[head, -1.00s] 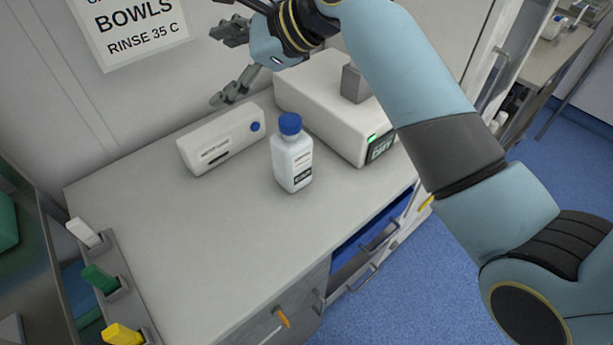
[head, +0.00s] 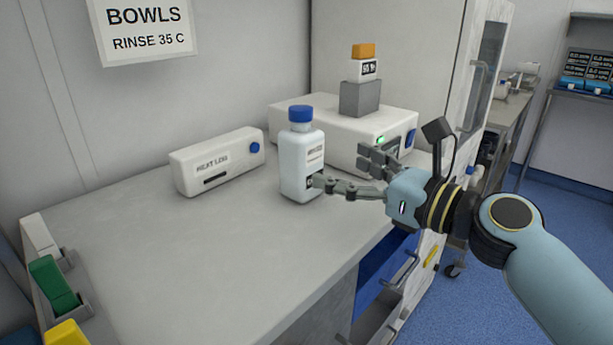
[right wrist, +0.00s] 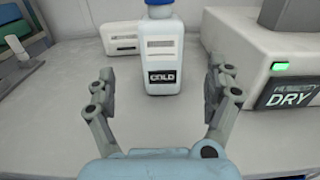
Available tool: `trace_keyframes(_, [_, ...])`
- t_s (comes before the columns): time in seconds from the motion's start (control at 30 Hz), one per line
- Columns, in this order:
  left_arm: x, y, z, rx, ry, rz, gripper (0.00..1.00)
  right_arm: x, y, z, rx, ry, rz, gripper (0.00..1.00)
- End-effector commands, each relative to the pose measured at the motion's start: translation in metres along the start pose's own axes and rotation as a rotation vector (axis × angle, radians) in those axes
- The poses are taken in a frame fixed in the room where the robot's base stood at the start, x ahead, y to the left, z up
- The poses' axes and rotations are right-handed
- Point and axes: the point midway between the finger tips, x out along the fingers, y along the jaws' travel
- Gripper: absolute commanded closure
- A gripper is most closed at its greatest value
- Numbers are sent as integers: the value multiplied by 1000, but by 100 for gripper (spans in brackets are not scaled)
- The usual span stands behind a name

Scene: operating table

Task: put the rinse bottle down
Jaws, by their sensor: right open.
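The rinse bottle (head: 301,157) is white with a blue cap and stands upright on the grey counter (head: 230,230). In the right wrist view the bottle (right wrist: 161,55) shows a black label reading COLD, centred beyond the fingers. My right gripper (head: 342,172) is open to the right of the bottle, with its fingers pointing at it. In the right wrist view the right gripper (right wrist: 160,98) has nothing between its fingertips, and the bottle stands on the counter ahead of them. One finger overlaps the bottle's edge in the head view. My left gripper is not in view.
A white box (head: 215,162) with a blue button stands left of the bottle. A larger white device (head: 345,135) with a green light, reading DRY in the wrist view, stands behind. Coloured blocks (head: 52,285) sit in holders at the counter's left. The counter's front is clear.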

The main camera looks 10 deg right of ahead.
Motion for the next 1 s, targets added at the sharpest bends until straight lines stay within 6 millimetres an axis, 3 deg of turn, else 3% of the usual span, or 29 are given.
trace_keyframes(0.2, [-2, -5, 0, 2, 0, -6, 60, 37, 0, 3, 2, -4, 0, 13])
trace_keyframes(0.37, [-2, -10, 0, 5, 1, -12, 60, 50, 0, 3, 1, -3, 1, 13])
trace_keyframes(0.63, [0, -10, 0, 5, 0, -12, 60, 89, -4, 6, 2, -3, 1, 13])
trace_keyframes(0.97, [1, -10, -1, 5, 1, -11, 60, 98, -4, 5, -1, -1, 0, 13])
trace_keyframes(1.0, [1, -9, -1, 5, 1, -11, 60, 98, -4, 5, -1, -1, 0, 17])
